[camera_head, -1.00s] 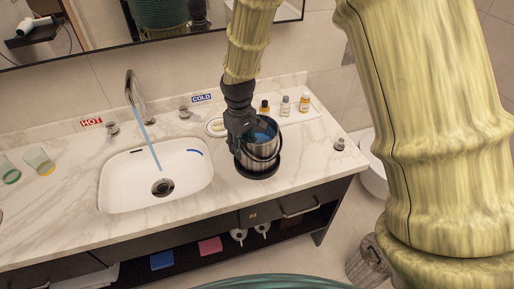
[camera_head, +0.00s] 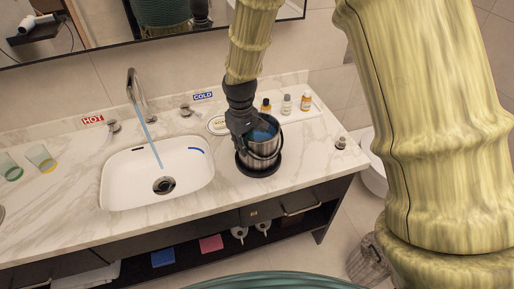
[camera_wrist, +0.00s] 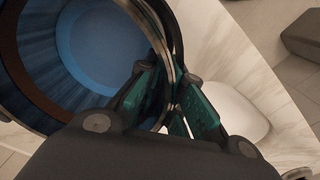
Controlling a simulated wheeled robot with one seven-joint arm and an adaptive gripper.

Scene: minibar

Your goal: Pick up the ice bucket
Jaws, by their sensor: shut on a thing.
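The ice bucket (camera_head: 262,150) is a shiny metal pail with a blue inside. It stands upright on a round black base (camera_head: 259,171) on the marble counter, right of the sink. My gripper (camera_head: 245,133) reaches down from above onto the bucket's left rim. In the wrist view, the green finger pads of my gripper (camera_wrist: 172,104) are closed on the bucket's metal rim, one pad inside and one outside. The blue interior of the bucket (camera_wrist: 98,45) fills the upper left there. I cannot tell whether the bucket is clear of the base.
The white sink (camera_head: 125,180) with running water lies to the left. Small bottles (camera_head: 286,104) stand on a tray behind the bucket. A small dark-topped item (camera_head: 340,143) is near the counter's right end. Two glasses (camera_head: 40,157) are at the far left. A mirror spans the back wall.

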